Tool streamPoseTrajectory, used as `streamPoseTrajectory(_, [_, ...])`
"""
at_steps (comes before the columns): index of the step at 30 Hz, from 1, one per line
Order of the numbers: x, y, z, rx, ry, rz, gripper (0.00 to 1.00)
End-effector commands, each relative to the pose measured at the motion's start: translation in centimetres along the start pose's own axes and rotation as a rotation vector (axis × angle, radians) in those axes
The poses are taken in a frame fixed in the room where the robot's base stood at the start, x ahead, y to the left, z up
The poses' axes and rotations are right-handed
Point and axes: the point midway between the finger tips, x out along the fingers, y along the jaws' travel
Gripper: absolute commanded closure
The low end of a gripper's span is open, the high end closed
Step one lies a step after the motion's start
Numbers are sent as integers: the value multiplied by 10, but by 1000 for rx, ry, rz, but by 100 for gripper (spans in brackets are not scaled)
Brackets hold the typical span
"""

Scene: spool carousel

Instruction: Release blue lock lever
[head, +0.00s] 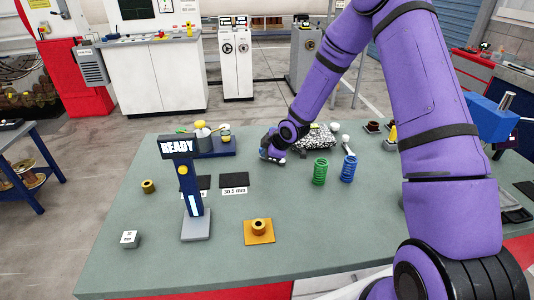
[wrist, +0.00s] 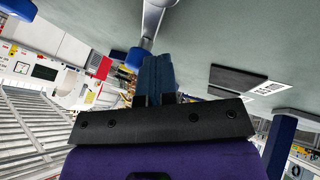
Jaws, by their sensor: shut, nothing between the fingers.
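My gripper (head: 266,154) is low over the far middle of the green table, right of the blue base (head: 218,153) that carries yellow-topped parts. In the wrist view its dark blue fingers (wrist: 155,78) are together with nothing visible between them. A small blue knob-like part (wrist: 137,58) shows just beyond the fingertips, beside a silver bar (wrist: 153,22); it may be the blue lock lever, but I cannot tell for sure. Whether the fingers touch it is unclear. In the head view my gripper and arm hide that spot, and no lever can be made out.
A blue post with a READY sign (head: 179,147) stands at the table's left. A green spring (head: 320,171) and a blue spring (head: 348,169) stand right of my gripper. An orange plate (head: 259,238) lies near the front. The front middle of the table is mostly clear.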

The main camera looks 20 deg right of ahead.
Motion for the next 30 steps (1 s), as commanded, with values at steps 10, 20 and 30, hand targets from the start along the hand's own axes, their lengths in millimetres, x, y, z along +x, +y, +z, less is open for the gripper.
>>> streamPoseTrajectory(10, [1,3,0,42,-23,23,100])
streamPoseTrajectory(20, [3,7,0,104,-57,58,100])
streamPoseTrajectory(30, [8,18,2,289,-157,157,100])
